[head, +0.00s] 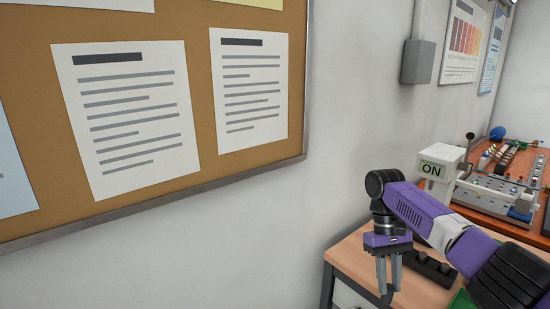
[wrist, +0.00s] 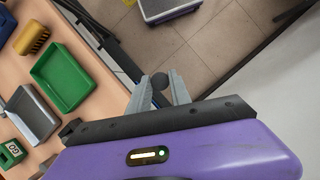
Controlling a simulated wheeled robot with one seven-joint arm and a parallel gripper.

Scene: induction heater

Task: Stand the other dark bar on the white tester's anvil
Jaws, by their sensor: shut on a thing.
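My gripper (head: 389,288) hangs fingers-down over the near left part of the wooden table in the head view. In the wrist view, my gripper (wrist: 158,88) is shut on a dark bar (wrist: 159,81), whose round dark end shows between the two grey fingers. The bar is hard to make out in the head view. The wrist view shows floor beyond the fingers.
A wooden table (head: 352,258) carries a black block (head: 430,268) behind my gripper. A white ON box (head: 438,162) stands behind my arm, near a cluttered bench.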

